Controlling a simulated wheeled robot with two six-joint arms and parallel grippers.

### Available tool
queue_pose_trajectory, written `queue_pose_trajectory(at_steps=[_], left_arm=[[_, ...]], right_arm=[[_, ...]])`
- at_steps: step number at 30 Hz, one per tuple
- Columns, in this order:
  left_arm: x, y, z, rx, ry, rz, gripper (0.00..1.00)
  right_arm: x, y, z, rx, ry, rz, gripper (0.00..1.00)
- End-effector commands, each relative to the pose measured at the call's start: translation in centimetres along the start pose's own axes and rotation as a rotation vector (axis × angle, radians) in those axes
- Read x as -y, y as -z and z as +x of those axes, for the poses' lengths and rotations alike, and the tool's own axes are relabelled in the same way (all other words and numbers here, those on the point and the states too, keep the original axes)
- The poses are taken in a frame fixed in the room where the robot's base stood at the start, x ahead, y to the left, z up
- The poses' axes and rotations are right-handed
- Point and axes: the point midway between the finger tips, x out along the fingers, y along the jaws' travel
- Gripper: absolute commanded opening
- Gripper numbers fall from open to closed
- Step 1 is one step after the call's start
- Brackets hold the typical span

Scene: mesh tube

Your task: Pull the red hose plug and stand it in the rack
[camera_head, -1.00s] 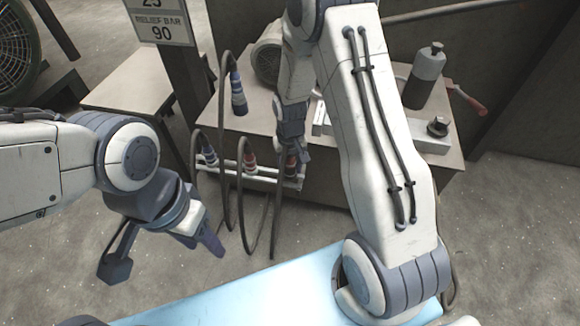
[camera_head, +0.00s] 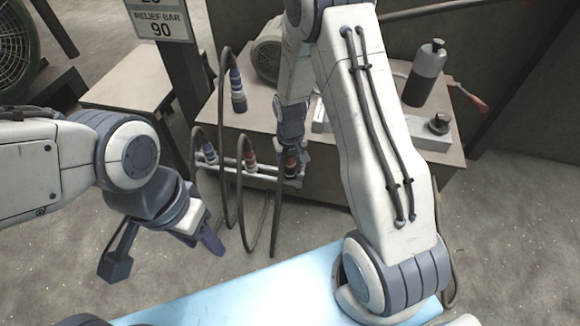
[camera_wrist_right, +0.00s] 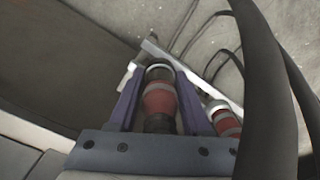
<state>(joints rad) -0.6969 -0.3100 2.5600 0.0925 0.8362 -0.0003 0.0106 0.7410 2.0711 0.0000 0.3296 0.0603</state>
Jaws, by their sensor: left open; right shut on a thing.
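My right gripper (camera_head: 290,158) is at the right end of the pale rail rack (camera_head: 232,174) on the bench's front. It is shut on a red plug (camera_wrist_right: 160,98), which lies between its two fingers in the right wrist view, its grey collar by the rail. I cannot tell whether this plug is seated in the rail. A second red plug (camera_head: 250,160) stands left of it in the rail and also shows in the wrist view (camera_wrist_right: 227,122). A blue plug (camera_head: 209,154) is at the rail's left end. My left gripper (camera_head: 203,238) is open and empty, well in front of the rack.
Another blue plug (camera_head: 237,92) with its hose is higher, above the bench (camera_head: 225,120). Dark hoses (camera_head: 243,220) loop down in front of the rack. A grey bottle (camera_head: 425,75) and a motor (camera_head: 267,58) stand on the bench. The floor at left front is clear.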

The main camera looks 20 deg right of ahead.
Motion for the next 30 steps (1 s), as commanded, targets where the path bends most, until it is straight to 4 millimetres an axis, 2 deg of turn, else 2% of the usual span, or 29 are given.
queue_pose_trajectory(at_steps=[14,15,17,26,30], left_arm=[[0.0,0.0,0.3,0.0,0.0,0.0,0.5],[0.0,0.0,0.2,0.0,0.0,0.0,0.5],[0.0,0.0,0.2,0.0,0.0,0.0,0.5],[0.0,0.0,0.2,0.0,0.0,0.0,0.5],[-0.1,0.0,-0.7,0.0,0.0,0.0,0.5]], right_arm=[[0.0,0.0,0.6,-0.001,0.0,0.0,0.0],[0.0,0.0,0.5,-0.001,0.0,0.0,0.64],[0.0,0.0,0.5,-0.001,0.0,0.0,0.84],[0.0,0.0,0.5,0.0,0.0,0.0,0.84],[0.0,0.1,-0.9,-0.003,0.0,0.0,0.84]])
